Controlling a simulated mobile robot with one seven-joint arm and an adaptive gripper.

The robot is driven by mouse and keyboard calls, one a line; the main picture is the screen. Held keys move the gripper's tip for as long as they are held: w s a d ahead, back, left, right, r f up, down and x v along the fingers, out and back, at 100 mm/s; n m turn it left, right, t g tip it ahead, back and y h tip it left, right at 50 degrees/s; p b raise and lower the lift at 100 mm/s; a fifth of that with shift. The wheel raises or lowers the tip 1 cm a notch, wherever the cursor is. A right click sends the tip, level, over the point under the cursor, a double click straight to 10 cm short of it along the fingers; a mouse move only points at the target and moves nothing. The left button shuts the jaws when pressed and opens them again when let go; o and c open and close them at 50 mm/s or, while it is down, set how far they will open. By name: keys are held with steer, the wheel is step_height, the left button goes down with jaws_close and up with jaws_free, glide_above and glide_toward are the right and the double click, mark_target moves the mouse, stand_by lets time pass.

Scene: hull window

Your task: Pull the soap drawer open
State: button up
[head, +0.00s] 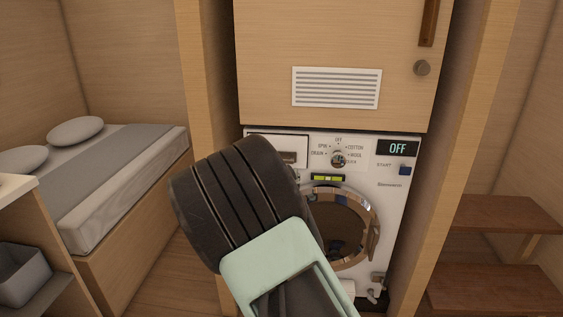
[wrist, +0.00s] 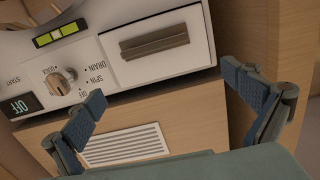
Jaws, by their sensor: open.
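The soap drawer is the white panel at the upper left of the washing machine's front in the head view (head: 262,138), partly covered by my arm. In the wrist view, which is turned roughly upside down, its white face (wrist: 190,55) with a dark bar handle (wrist: 154,41) shows at top centre. The drawer looks closed, flush with the front. My gripper (wrist: 164,87) is open and empty, its two blue-grey fingers spread on either side of the drawer in the picture, apart from the handle. In the head view the fingers are hidden behind my arm.
The washing machine (head: 395,200) has a selector knob (head: 338,158), an OFF display (head: 398,148) and a round metal-rimmed porthole (head: 372,226). A wooden cupboard with a white vent (head: 337,88) is directly above. Wooden posts flank it. A bed (head: 120,165) is left, wooden steps (head: 510,214) right.

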mark_target(280, 144)
steer(key=w, duration=0.3)
steer(key=w+f+b, duration=0.1)
steer(key=w, duration=0.7)
steer(key=shift+d+f+b, duration=0.35)
steer(key=shift+f, duration=0.05)
steer(key=shift+c, duration=0.6)
